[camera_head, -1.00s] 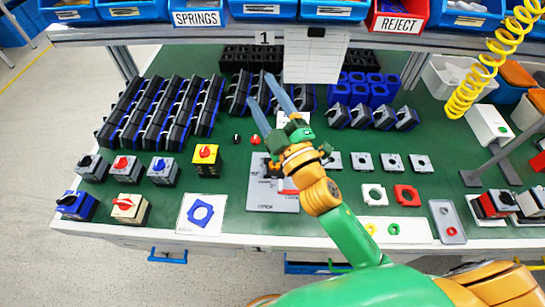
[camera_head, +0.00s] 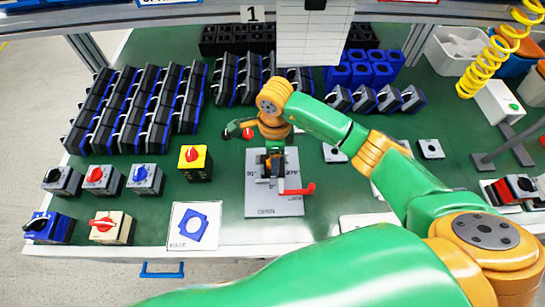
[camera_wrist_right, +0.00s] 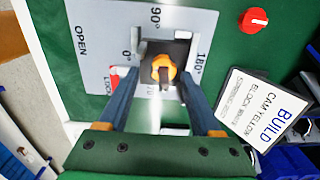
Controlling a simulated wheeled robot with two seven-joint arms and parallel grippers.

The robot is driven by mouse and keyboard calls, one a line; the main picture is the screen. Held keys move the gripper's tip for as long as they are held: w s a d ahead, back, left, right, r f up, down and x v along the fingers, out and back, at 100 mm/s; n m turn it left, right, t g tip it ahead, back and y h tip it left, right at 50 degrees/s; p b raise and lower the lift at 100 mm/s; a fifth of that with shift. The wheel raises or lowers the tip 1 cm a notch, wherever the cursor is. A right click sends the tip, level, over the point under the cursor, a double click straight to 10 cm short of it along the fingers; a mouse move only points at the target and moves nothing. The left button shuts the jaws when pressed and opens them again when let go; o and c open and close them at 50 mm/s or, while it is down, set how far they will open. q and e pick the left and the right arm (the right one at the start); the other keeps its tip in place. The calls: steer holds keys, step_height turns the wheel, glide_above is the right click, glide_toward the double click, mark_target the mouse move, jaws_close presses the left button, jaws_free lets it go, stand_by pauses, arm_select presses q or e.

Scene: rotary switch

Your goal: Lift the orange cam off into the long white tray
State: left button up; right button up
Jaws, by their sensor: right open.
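The orange cam (camera_wrist_right: 163,70) sits on a dark square block held in a grey fixture on the marked plate (camera_wrist_right: 95,35). My right gripper (camera_wrist_right: 162,85) is open, with one finger on each side of the cam; I cannot tell whether they touch it. In the head view my right arm reaches in from the right and points down over the plate (camera_head: 273,204), hiding the cam. A white strip (camera_head: 365,222), possibly the long white tray, lies near the bench's front edge, mostly hidden by my arm. My left gripper is not in view.
A red lever (camera_head: 297,190) sticks out on the plate. A yellow switch with a red knob (camera_head: 195,163) stands left of it. A build card (camera_wrist_right: 260,108) and a loose red knob (camera_wrist_right: 253,20) lie nearby. Rows of black blocks (camera_head: 135,110) fill the back left.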

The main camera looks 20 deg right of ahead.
steer(key=shift+w+f, duration=0.15)
steer(key=shift+f, duration=0.45)
jaws_close()
step_height(320, 180, up, 10)
steer(key=shift+r+b, duration=0.1)
steer(key=shift+b, duration=0.55)
step_height(320, 180, up, 8)
steer(key=p, duration=0.6)
steer(key=shift+r+p, duration=0.2)
steer(key=shift+p, duration=0.1)
